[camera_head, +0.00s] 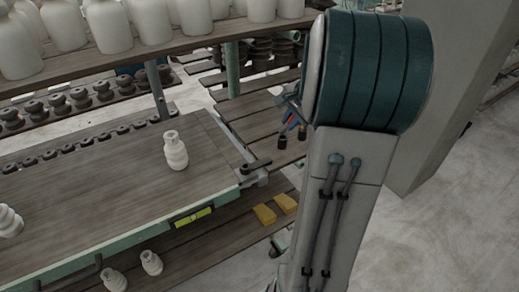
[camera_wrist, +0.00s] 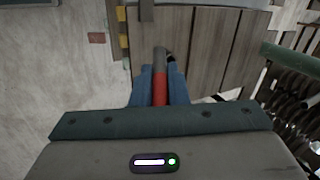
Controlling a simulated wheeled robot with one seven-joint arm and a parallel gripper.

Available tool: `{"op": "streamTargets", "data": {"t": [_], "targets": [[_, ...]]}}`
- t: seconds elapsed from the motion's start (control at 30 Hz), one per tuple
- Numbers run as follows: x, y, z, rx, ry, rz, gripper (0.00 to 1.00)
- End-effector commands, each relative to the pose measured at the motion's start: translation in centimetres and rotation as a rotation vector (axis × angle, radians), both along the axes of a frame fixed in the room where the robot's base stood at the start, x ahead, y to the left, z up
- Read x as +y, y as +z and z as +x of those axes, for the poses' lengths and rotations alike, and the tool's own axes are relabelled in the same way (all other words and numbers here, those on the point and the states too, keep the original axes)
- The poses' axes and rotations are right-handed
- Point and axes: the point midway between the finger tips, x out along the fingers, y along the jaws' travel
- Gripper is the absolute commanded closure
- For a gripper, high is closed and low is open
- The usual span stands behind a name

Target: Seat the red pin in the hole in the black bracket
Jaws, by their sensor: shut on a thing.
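My gripper (camera_head: 289,121) is over the slatted planks past the right end of the workbench, partly hidden by my arm. In the wrist view my gripper (camera_wrist: 158,72) has its blue fingers shut on the red pin (camera_wrist: 160,92), whose grey end points away from the palm. A little red of the pin (camera_head: 285,127) shows in the head view. A dark piece that looks like the black bracket (camera_head: 256,166) sits at the bench's right corner. In the wrist view a dark shape (camera_wrist: 171,57) lies just beside the pin's tip; I cannot tell whether they touch.
Short black cylinders (camera_head: 282,141) stand on the planks below my gripper. A white vase (camera_head: 175,151) stands on the bench (camera_head: 110,190). Yellow blocks (camera_head: 264,214) lie on a lower shelf. A shelf of white bottles (camera_head: 110,27) runs along the back left. The bench's middle is clear.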

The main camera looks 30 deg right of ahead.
Motion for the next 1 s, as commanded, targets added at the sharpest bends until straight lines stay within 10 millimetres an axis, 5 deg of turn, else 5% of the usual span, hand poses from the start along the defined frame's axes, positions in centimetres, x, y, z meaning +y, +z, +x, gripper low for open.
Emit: {"op": "streamTargets", "data": {"t": [0.37, 0.8, 1.0], "targets": [[0.5, -0.3, 0.1, 0.001, 0.001, 0.000, 1.00], [9.4, -5.6, 1.8, 0.003, 0.003, 0.002, 1.00], [11.3, -6.9, 2.3, 0.001, 0.000, 0.000, 1.00]]}}
